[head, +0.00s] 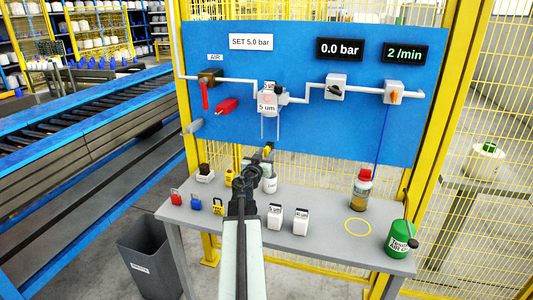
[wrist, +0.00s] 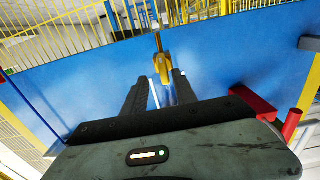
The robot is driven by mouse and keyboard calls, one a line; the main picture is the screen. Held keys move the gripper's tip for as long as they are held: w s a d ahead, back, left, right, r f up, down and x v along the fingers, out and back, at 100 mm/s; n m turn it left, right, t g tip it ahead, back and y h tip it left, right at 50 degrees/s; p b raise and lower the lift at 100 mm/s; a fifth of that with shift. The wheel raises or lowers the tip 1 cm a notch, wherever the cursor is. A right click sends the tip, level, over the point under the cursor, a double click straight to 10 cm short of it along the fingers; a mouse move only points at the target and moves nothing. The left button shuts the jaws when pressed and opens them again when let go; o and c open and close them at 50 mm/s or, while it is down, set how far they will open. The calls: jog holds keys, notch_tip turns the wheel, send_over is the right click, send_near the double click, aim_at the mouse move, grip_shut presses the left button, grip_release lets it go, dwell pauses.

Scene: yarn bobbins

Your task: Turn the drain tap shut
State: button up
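A small brass-coloured tap (wrist: 162,62), which looks like the drain tap, shows in the wrist view against the blue panel, between and just beyond my finger tips. A brass-yellow piece (head: 268,149) also shows in the head view, below the filter unit (head: 268,103) marked 5 um. My gripper (wrist: 158,86) has its two dark fingers apart, with nothing seen held between them. In the head view my gripper (head: 259,160) is just below the brass piece, partly hidden by my own arm. I cannot tell whether the fingers touch the tap.
The blue panel (head: 315,130) carries a red lever (head: 205,97), a red handle (head: 227,106), a black knob (head: 336,90) and a display reading 0.0 bar (head: 340,49). Padlocks, boxes, a bottle (head: 362,190) and a green container (head: 400,239) stand on the grey bench (head: 325,250).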

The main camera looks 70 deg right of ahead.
jog(key=shift+w+d, duration=0.3)
jog(key=shift+d, duration=0.5)
jog(key=shift+w+a, duration=0.1)
grip_shut()
jog(key=shift+w, duration=0.15)
jog(key=shift+n, duration=0.3)
jog(key=shift+w+f+n+b, duration=0.15)
jog(key=shift+f+n+b, duration=0.05)
jog(key=shift+n, duration=2.75)
jog(key=shift+w+f+n+b, duration=0.1)
jog(key=shift+f+n+b, duration=0.05)
jog(key=shift+n, duration=2.75)
jog(key=shift+w+f+n+b, duration=0.15)
jog(key=shift+f+n+b, duration=0.05)
jog(key=shift+n, duration=2.75)
